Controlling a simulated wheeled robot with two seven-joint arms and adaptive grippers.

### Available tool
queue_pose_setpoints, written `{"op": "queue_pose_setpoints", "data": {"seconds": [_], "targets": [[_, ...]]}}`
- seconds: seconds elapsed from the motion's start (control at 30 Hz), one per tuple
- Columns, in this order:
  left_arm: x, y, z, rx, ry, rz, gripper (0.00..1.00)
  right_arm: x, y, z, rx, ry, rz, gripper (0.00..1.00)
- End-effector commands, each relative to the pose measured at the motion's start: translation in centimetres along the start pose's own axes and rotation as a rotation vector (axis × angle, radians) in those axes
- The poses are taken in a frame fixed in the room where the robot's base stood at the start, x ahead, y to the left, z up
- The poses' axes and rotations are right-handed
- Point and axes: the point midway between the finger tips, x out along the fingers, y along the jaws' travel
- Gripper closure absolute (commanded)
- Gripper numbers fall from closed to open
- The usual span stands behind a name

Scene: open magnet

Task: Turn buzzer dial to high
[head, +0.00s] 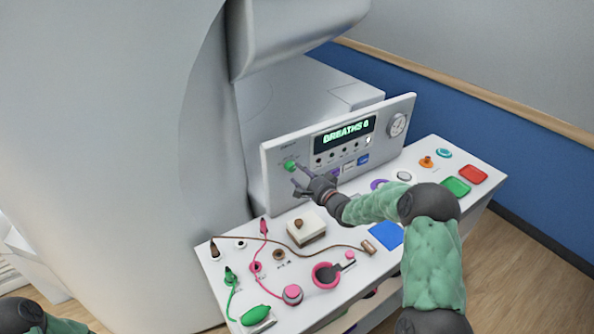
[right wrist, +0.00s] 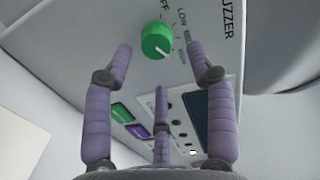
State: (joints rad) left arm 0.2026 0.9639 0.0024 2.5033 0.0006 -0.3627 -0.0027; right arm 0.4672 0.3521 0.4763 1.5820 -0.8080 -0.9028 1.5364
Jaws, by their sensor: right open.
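The green buzzer dial (head: 290,165) is on the left part of the upright white panel (head: 278,190). In the right wrist view the dial (right wrist: 156,42) is round, with a white pointer line near its lower edge. The labels OFF, LOW and BUZZER show near it; a further mark is too blurred to read. My right gripper (head: 299,181) is just in front of the dial, with fingers spread and empty. In the right wrist view its fingertips (right wrist: 158,55) lie around the dial's sides and below, apparently without touching it. My left gripper is out of view.
The white table (head: 330,222) below holds cords, a white-and-brown block (head: 306,229), a pink ring (head: 325,275) and a green bulb (head: 255,315).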

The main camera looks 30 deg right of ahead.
Motion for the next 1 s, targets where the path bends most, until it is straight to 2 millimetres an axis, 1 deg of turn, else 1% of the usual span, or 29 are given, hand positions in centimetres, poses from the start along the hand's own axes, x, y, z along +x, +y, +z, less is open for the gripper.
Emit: {"op": "queue_pose_setpoints", "data": {"seconds": [0.03, 0.2, 0.3, 0.4, 0.6, 1.0], "targets": [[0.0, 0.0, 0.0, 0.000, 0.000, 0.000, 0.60, -1.2, -0.1, -0.2, -0.001, 0.003, 0.000, 0.44], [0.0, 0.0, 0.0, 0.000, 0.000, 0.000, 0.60, -4.5, -0.1, -0.2, -0.001, 0.004, -0.001, 0.44], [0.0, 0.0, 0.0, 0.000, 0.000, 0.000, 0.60, -6.1, -0.1, -0.2, -0.001, 0.005, -0.002, 0.44], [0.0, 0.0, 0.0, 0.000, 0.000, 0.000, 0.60, -7.2, -0.1, -0.2, -0.001, 0.004, -0.002, 0.44], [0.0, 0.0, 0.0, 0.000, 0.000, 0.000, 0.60, -8.1, -0.1, -0.2, -0.001, 0.003, -0.003, 0.44], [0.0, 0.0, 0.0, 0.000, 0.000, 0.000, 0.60, -8.1, -0.1, -0.2, -0.001, 0.003, -0.003, 0.44]]}}
